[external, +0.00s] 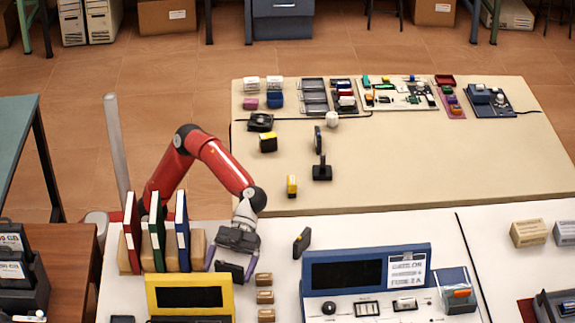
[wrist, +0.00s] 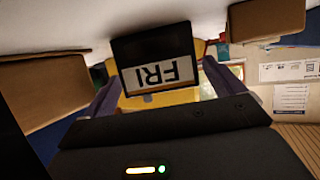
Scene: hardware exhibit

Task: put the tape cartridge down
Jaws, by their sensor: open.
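A black tape cartridge (wrist: 158,48) with a white label reading "FRI" shows upside down in the wrist view. It lies between the two purple fingers of my open gripper (wrist: 162,84); I cannot tell whether either finger touches it. In the external view my gripper (external: 231,268) is low over the white table, just right of the upright books, with a dark block that looks like the cartridge (external: 230,272) between its fingers. Whether its underside rests on the table is hard to see.
Red, green and blue books (external: 157,230) stand close on the left. Small wooden blocks (external: 265,296) are close on the right. A yellow-framed panel (external: 190,283) is in front, and a blue console (external: 368,280) is further right. A small dark object (external: 302,242) stands on the white table.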

